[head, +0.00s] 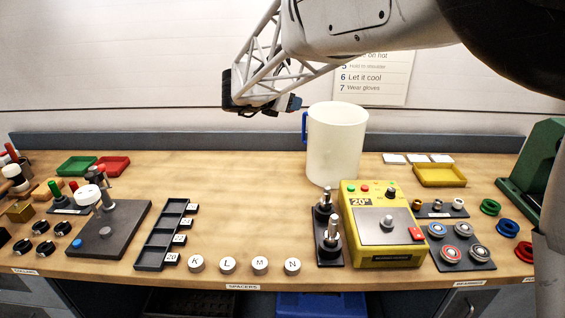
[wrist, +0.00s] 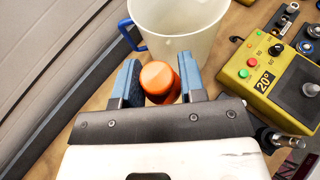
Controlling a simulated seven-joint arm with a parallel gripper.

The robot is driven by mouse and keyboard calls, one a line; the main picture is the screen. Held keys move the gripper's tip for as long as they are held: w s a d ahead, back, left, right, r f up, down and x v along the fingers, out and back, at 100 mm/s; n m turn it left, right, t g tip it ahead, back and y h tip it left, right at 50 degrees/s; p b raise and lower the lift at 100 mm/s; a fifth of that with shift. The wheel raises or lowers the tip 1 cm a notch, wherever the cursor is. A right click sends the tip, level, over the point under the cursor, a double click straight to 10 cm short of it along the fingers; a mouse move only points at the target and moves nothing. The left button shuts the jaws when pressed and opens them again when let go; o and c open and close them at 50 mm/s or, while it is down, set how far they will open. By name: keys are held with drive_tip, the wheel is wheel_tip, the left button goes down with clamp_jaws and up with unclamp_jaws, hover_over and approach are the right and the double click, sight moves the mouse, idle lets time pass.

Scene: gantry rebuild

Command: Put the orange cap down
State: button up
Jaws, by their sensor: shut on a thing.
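The orange cap (wrist: 160,77) shows in the wrist view between the two blue fingers of my gripper (wrist: 157,82). My gripper is shut on it. In the head view my gripper (head: 289,103) is high above the bench, at the upper left of the white mug, and I cannot make out the cap there. The wrist view looks down past the cap to the bench, so the cap appears held in the air.
A tall white mug (head: 336,145) with a blue handle stands close by. A yellow control box (head: 382,225), a black post stand (head: 328,235), a slotted black tray (head: 160,235) and white lettered caps (head: 228,265) crowd the front. Bare wood (head: 235,190) lies left of the mug.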

drive_tip(key=s+f+m+g, duration=0.1)
drive_tip(key=f, duration=0.7)
drive_tip(key=s+f+m+h, duration=0.1)
drive_tip(key=f, duration=0.7)
drive_tip(key=s+d+f+m+g+h, duration=0.1)
drive_tip(key=f, duration=0.8)
drive_tip(key=shift+s+g, duration=0.15)
drive_tip(key=shift+g, duration=0.15)
hover_over(282, 173)
drive_tip(key=shift+f, duration=0.8)
drive_tip(key=shift+f, duration=0.1)
drive_tip(key=shift+f, duration=1.65)
drive_tip(key=shift+f, duration=0.15)
